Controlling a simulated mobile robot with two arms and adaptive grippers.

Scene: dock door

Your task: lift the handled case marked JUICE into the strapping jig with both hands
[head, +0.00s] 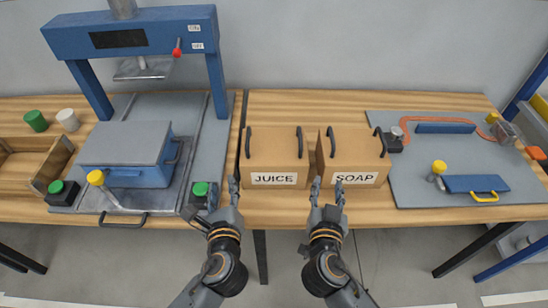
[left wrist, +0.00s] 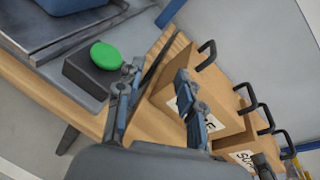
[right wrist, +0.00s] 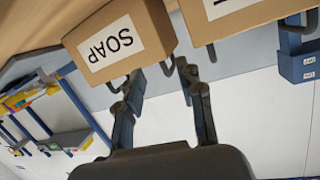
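The brown case marked JUICE (head: 275,150) stands on the wooden table, with a dark handle at each side; its labelled front is partly in the left wrist view (left wrist: 215,117). The similar SOAP case (head: 357,150) stands close on its right. My left gripper (head: 224,190) is open and empty, just in front and left of JUICE. My right gripper (head: 327,188) is open and empty, in front of the gap between the cases; one SOAP handle shows near its fingers in the right wrist view. A grey board (head: 440,140) with an orange band and blue blocks, possibly the strapping jig, lies at right.
A blue press (head: 130,32) stands at the left, with a blue-grey box (head: 128,155) on its bed and a green button (head: 201,189) near my left gripper. A yellow-knobbed post (head: 438,169) rises from the right board. An open wooden tray (head: 22,142) sits far left.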

